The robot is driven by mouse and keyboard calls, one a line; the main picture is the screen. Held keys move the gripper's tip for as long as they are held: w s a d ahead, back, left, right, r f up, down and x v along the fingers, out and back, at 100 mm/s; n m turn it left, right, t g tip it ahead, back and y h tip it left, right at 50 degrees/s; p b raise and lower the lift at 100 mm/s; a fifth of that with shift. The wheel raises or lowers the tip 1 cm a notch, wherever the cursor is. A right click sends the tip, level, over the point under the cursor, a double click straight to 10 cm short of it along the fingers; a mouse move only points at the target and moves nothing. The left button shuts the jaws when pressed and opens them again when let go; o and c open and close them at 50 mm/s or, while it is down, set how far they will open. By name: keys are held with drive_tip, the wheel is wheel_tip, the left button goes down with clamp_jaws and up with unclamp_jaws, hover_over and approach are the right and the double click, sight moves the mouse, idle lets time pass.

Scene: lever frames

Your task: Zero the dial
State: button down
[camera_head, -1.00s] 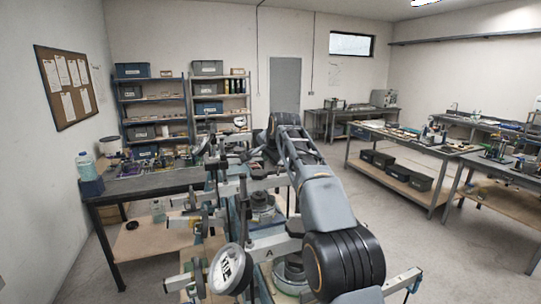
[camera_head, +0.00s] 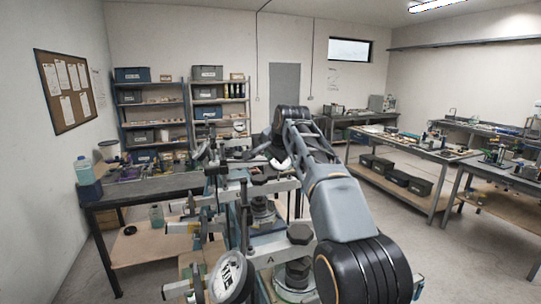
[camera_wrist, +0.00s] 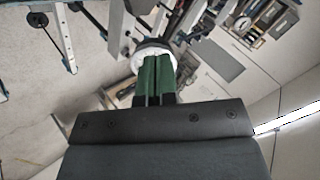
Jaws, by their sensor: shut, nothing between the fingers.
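A round white dial (camera_head: 229,278) with dark markings is at the bottom left of centre in the head view, mounted by a grey beam marked A. Its needle reading is too small to tell. My gripper (camera_wrist: 159,66) shows in the wrist view as two green fingers pressed together, with nothing between them. Just beyond their tips is a dark round part with a white rim (camera_wrist: 140,66); I cannot tell whether it is the dial or whether the fingers touch it. In the head view my arm hides most of the far end of the rig, and I cannot make out my gripper there.
Beams, posts and dark knobs (camera_head: 299,234) crowd the rig around my arm. A dark bench (camera_head: 150,188) with a water bottle (camera_head: 84,170) stands at the left. A long workbench (camera_head: 400,146) stands at the right, with open floor before it.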

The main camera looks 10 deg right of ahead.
wheel_tip(320, 180, down, 6)
drive_tip(key=w+d, duration=0.2)
drive_tip(key=shift+f+b, duration=0.15)
drive_tip(key=shift+b, duration=0.3)
drive_tip(key=shift+f, duration=0.25)
idle(0.5)
drive_tip(key=shift+a+r+p, duration=0.1)
drive_tip(key=shift+r+p, duration=0.2)
drive_tip(key=shift+p, duration=0.15)
